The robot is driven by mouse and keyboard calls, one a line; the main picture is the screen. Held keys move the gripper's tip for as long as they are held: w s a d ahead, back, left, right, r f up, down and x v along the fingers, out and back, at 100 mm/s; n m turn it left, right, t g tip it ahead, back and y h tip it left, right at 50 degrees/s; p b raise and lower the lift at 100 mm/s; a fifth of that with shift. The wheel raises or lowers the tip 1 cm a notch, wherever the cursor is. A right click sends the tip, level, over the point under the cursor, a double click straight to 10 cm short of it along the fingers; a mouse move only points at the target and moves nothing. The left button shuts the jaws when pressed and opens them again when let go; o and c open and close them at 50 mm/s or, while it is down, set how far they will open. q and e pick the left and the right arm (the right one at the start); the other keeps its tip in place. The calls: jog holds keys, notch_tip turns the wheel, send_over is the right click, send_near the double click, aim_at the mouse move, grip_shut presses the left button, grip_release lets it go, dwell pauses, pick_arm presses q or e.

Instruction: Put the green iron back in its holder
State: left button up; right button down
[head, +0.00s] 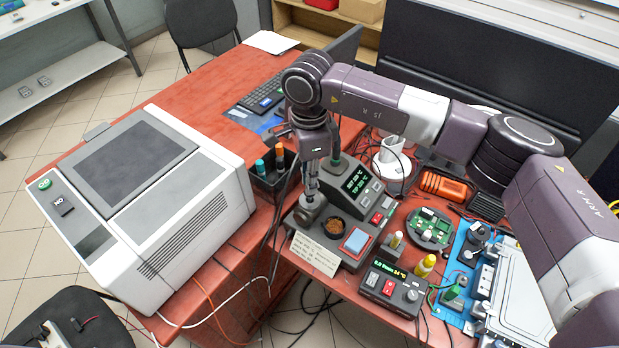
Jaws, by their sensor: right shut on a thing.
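My right gripper (312,188) points down above the left part of the soldering station (357,187). It is shut on the green iron, which is mostly hidden by the fingers and wrist. A dark green piece (337,158) shows just right of the gripper; I cannot tell for certain that it is part of the iron. A grey metal round holder (310,211) sits right under the fingertips on the station's left side. The gap between iron and holder is too small to judge. My left gripper is not in view.
A dish of brown wool (334,227) and a blue sponge (355,242) lie beside the holder. A pen cup (268,185) stands left of the gripper. A large white machine (150,195) fills the left. A circuit board (430,228) and an orange tool (446,187) lie right.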

jog(key=shift+f+b, duration=1.05)
jog(key=shift+f, duration=0.1)
jog(key=shift+f+b, duration=0.15)
jog(key=shift+b, duration=0.3)
jog(key=c, duration=1.2)
grip_release()
jog(key=shift+c, duration=0.2)
